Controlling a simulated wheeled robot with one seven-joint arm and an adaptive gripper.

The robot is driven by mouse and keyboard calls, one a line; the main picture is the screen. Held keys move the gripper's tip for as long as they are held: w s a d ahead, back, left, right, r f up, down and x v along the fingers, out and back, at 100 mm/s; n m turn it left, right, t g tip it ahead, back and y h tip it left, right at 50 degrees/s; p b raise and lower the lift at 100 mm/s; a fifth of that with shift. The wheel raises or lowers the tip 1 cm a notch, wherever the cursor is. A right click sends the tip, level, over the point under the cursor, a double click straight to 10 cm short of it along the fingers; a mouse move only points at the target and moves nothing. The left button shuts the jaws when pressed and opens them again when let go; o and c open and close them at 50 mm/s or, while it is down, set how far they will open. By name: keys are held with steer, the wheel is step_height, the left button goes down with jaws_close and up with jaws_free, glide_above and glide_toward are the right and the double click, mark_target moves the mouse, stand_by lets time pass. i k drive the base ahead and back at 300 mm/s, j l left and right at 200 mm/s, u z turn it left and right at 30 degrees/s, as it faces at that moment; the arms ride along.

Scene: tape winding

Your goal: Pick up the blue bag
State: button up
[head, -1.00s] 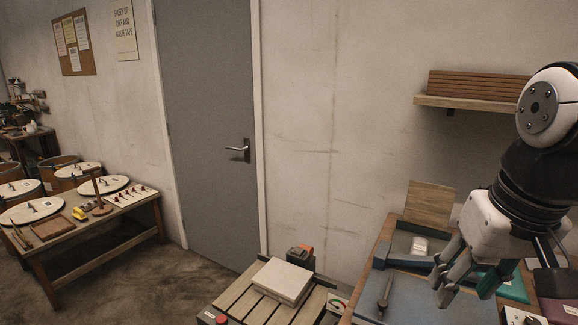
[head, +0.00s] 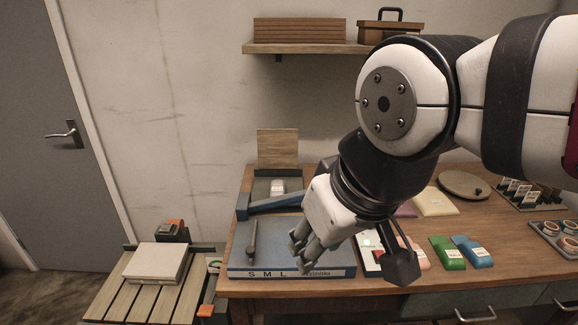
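The blue bag (head: 472,251) is a small flat packet with a white label. It lies on the wooden workbench (head: 300,290) near its front edge, right of a green bag (head: 447,253). My gripper (head: 301,254) hangs over the blue board marked S M L, well to the left of the blue bag and apart from it. Its fingers point down and to the left. I see nothing held, but the gap between the fingertips is unclear. The blue bag is not hidden by my arm.
Trays of small parts (head: 528,193) and a round wooden disc (head: 463,185) are at the right. A slatted stand (head: 150,299) with a pale block is at the lower left.

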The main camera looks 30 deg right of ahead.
mark_target(476, 255)
steer(key=z, duration=1.7)
steer(key=l+u, duration=0.2)
steer(key=l, duration=0.2)
